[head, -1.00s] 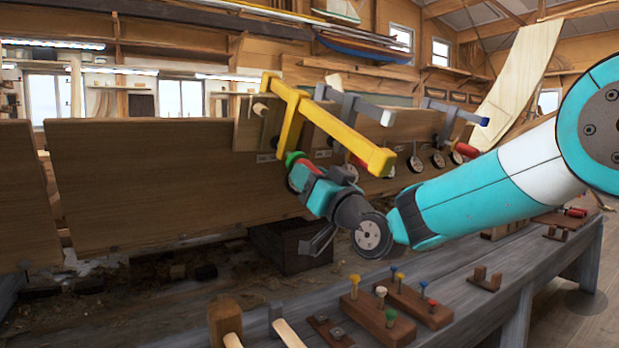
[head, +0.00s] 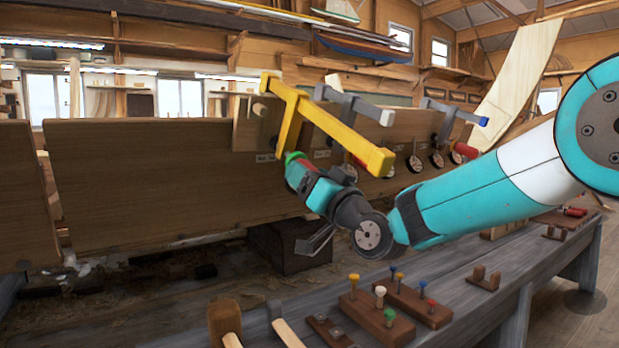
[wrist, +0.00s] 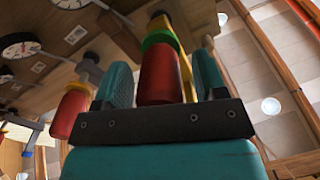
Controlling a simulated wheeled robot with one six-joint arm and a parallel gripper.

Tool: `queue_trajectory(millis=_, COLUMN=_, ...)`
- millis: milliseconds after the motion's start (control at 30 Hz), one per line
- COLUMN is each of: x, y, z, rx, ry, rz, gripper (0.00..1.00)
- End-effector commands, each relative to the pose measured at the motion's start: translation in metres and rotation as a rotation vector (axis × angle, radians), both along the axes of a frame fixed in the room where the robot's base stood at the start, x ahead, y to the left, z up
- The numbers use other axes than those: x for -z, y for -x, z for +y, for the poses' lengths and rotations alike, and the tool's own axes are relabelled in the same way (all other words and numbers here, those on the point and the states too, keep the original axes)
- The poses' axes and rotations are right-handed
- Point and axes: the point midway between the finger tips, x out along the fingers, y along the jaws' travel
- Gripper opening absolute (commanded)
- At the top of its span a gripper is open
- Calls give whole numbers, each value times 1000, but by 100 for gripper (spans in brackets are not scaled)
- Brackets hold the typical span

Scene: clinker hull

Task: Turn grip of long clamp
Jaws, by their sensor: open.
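The long yellow clamp (head: 327,122) sits over the top edge of the hull planking. Its red grip (wrist: 158,75) hangs below a green collar (wrist: 160,39), which also shows in the head view (head: 293,157). My gripper (wrist: 163,72) has one teal finger on each side of the red grip, with its jaws open. In the wrist view a narrow gap seems to show beside the grip; contact is hard to judge.
A grey clamp (head: 354,104) and a blue-tipped clamp (head: 455,112) stand farther right on the planking. Another red grip (wrist: 68,110) is close to the left finger. Round dials (wrist: 21,46) line the plank. The bench (head: 470,300) below holds pegged blocks (head: 377,318).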

Motion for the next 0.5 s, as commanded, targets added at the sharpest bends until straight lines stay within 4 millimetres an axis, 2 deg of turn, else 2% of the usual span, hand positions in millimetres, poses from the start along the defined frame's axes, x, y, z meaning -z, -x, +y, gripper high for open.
queue_trajectory(millis=133, x=2, y=2, z=-1, rx=0, ry=1, rz=0, gripper=65)
queue_trajectory(millis=267, x=9, y=11, z=-11, rx=0, ry=1, rz=3, gripper=65)
queue_trajectory(millis=500, x=36, y=51, z=-47, rx=4, ry=0, rz=3, gripper=65)
